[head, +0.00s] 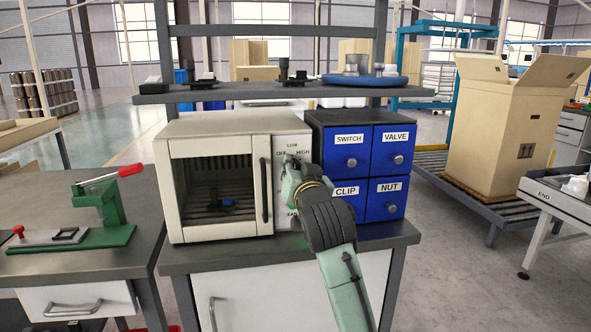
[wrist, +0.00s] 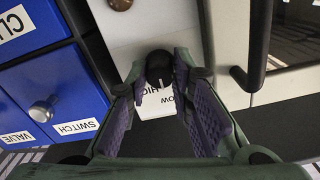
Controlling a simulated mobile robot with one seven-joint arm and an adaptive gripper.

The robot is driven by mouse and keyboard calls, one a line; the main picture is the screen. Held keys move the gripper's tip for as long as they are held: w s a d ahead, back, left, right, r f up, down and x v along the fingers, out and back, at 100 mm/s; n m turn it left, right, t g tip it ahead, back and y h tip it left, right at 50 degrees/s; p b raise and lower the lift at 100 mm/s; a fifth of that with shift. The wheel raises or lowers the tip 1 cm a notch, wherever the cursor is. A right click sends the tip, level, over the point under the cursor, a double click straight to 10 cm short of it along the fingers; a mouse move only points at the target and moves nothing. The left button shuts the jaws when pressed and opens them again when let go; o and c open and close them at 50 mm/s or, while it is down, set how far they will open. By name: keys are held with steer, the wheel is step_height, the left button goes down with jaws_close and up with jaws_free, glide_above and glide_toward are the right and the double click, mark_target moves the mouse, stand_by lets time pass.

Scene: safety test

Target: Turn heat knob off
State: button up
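The heat knob (wrist: 159,66) is a dark round knob on the pale control panel (head: 291,143) of a cream oven (head: 220,131). The head view shows OFF, LOW and HIGH lettering around its spot, but my gripper hides the knob there. My gripper (head: 291,165) reaches the panel from the front. In the wrist view, its two purple-padded fingers (wrist: 159,76) are apart, one on each side of the knob. I cannot tell whether either fingertip touches it. Part of the LOW and HIGH lettering shows upside down beside the knob. The knob's exact setting is unclear.
Another brown knob (wrist: 121,3) is on the same panel. The oven door handle (head: 265,190) is close to the left of my gripper. Blue labelled drawers (head: 371,137) stand just right of the panel. A shelf (head: 270,92) runs above the oven.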

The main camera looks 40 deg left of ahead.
jaws_close()
steer(key=n, duration=0.5)
steer(key=shift+n+p, duration=0.3)
steer(key=shift+p, duration=0.1)
steer(key=n, duration=0.6)
steer(key=shift+f, duration=0.1)
steer(key=shift+n, duration=0.4)
steer(key=o, duration=0.5)
jaws_free()
steer(key=shift+o, duration=0.2)
